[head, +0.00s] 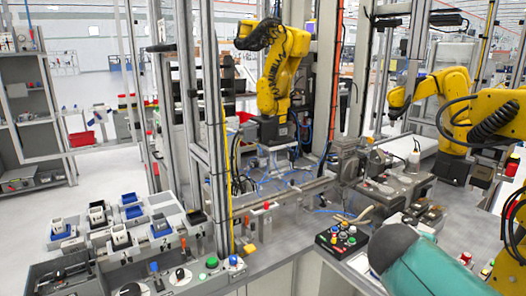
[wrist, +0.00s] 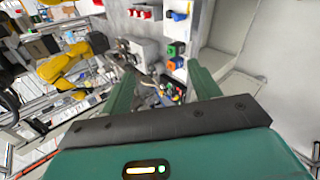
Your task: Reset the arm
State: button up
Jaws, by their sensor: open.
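My gripper (wrist: 162,82) shows in the wrist view as two green fingers standing wide apart, with a dark bar and a green body behind them. It is open, and nothing is held between the fingers. Beyond the fingers are a grey machine and a panel with coloured buttons, apart from the gripper. In the head view a teal and dark grey part of my arm (head: 430,262) fills the lower right corner. My gripper cannot be made out in that view.
A yellow robot arm (head: 283,65) stands at the centre, and another (head: 435,88) is at the right. A button box (head: 341,240) is close to my arm. Metal posts (head: 205,120) rise left of centre. Blue and white parts (head: 120,236) sit at lower left. Open floor (head: 32,225) lies at far left.

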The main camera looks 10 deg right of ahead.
jog(key=s+a+f+m+y, duration=0.3)
jog(key=a+m+y, duration=0.1)
jog(key=a, duration=0.5)
jog(key=s+a+f+m+y, duration=0.3)
jog(key=a+m+y, duration=0.1)
jog(key=a, duration=0.5)
jog(key=shift+s+a, duration=0.2)
jog(key=shift+a, duration=0.2)
jog(key=c, duration=0.6)
jog(key=shift+o, duration=0.2)
jog(key=shift+a, duration=0.1)
